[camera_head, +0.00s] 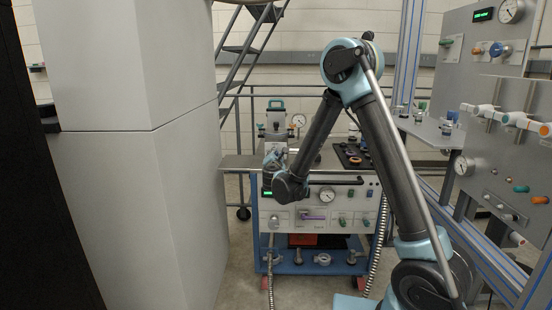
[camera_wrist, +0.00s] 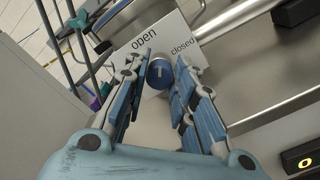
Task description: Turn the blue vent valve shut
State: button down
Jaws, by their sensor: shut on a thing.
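The blue vent valve (camera_wrist: 159,73) is a small round knob with a pale mark on its face, seen in the wrist view. It sits in front of a white plate (camera_wrist: 168,36) lettered "open" and "closed". My gripper (camera_wrist: 166,62) has its two fingers on either side of the knob and is shut on it. The mark runs roughly up the picture, toward the space between the two words; its exact setting is hard to tell. In the head view my gripper (camera_head: 274,158) is at the left of the blue trolley, and the knob cannot be made out there.
The blue trolley (camera_head: 322,257) carries a front panel with a gauge and several small valves. A large grey cabinet (camera_head: 140,190) stands close on the left. A panel with coloured handles (camera_head: 500,150) is on the right. Metal pipes (camera_wrist: 240,20) run beside the plate.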

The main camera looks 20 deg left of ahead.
jog(key=m, duration=0.5)
jog(key=shift+d+f+m, duration=0.1)
jog(key=shift+d+m, duration=0.15)
jog(key=shift+m, duration=0.15)
jog(key=c, duration=2.4)
grip_release()
jog(key=m, duration=0.5)
jog(key=c, duration=1.3)
grip_release()
jog(key=shift+w+a+f, duration=0.1)
jog(key=v, duration=1.2)
